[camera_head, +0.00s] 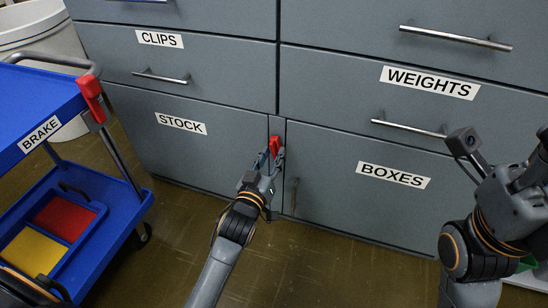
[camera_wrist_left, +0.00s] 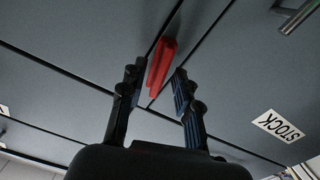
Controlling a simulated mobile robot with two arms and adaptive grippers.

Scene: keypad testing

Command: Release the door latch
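The red door latch (camera_head: 275,145) sits on the narrow strip between the STOCK door (camera_head: 190,145) and the BOXES door (camera_head: 350,190). My left gripper (camera_head: 267,158) is right at the latch. In the left wrist view the red latch (camera_wrist_left: 161,65) lies between and just beyond the two spread fingers of my left gripper (camera_wrist_left: 156,88). I cannot tell whether a finger touches it.
A blue cart (camera_head: 75,215) with a red BRAKE lever (camera_head: 91,97) stands at the left. Drawers labelled CLIPS (camera_head: 160,39) and WEIGHTS (camera_head: 430,82) are above the doors. A vertical handle (camera_head: 294,195) is on the BOXES door. The floor (camera_head: 300,265) in front is clear.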

